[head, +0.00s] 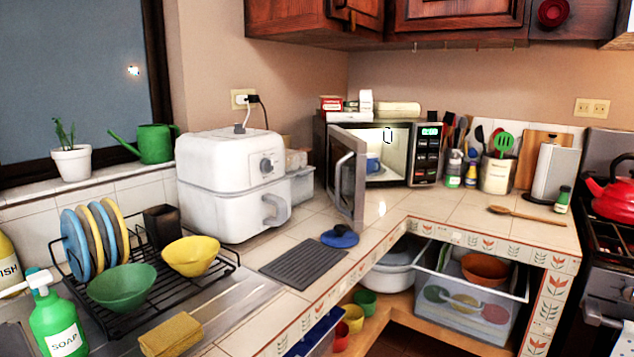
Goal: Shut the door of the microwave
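The microwave (426,150) stands in the back corner of the tiled counter, with its lit display and buttons on the right side of its front. Its door (346,180) is open, swung out to the left and toward me, with a vertical handle on its outer face. The lit inside is visible, and a blue mug (373,165) stands in it. Neither of my grippers shows in the head view.
A white air fryer (232,185) stands left of the door. A blue lid (339,237) and a dark mat (303,263) lie on the counter before the door. A wooden spoon (525,214) lies to the right. The counter directly before the microwave is mostly clear.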

